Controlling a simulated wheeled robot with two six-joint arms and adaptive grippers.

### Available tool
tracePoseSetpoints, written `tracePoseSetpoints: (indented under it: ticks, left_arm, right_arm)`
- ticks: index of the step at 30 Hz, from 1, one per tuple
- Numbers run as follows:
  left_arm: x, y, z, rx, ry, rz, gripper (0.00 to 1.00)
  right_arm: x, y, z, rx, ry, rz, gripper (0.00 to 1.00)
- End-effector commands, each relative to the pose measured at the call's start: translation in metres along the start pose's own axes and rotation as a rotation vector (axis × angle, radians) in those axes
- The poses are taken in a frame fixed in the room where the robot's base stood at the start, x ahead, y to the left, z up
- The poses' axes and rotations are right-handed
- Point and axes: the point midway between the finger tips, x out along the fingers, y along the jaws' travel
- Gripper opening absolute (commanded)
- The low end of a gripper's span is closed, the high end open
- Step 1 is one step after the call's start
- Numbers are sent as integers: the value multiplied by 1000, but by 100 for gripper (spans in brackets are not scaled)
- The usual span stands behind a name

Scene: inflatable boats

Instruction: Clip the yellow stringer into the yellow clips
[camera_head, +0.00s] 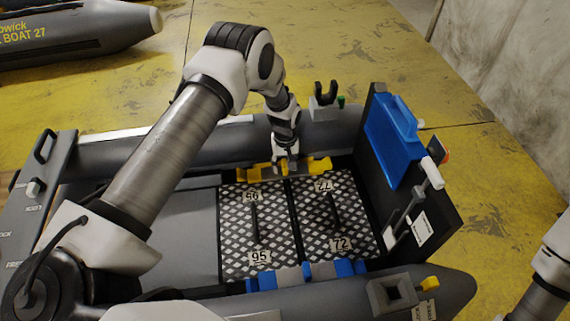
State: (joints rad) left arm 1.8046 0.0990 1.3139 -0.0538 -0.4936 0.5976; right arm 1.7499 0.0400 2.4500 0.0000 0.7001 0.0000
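Yellow parts (254,173) lie along the far inner side of the grey inflatable boat, beside the black-and-white floor panels. They reach from left of my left gripper to a yellow end (321,166) on its right. At this size I cannot tell the stringer from the clips there, or whether it is seated in them. My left gripper (287,168) points down at the middle of these yellow parts, its fingertips at or just over them. The fingers hide part of the yellow, and I cannot tell whether they grip it. My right gripper is out of view.
Blue clips (345,267) with a grey piece sit along the near tube. The floor panels (253,228) carry number labels and dark handles. A black transom (436,212) with a blue part (392,126) stands at the right. Another boat (90,35) lies upper left. Yellow floor is clear behind.

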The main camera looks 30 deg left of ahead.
Motion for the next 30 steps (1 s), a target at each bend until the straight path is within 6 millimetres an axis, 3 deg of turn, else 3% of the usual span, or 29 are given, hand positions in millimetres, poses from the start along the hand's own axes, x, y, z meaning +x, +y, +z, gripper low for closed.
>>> tracePoseSetpoints:
  ticks: [8,11,21,25,30]
  left_arm:
    - [-6,0,0,0,0,0,47]
    - [-21,0,0,0,1,1,47]
    - [-103,0,-1,1,2,1,47]
    - [-117,0,0,0,0,0,47]
    - [-120,0,0,0,-1,0,47]
  right_arm:
    - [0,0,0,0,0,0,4]
    - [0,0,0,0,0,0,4]
    - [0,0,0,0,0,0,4]
    - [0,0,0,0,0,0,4]
    - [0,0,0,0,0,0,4]
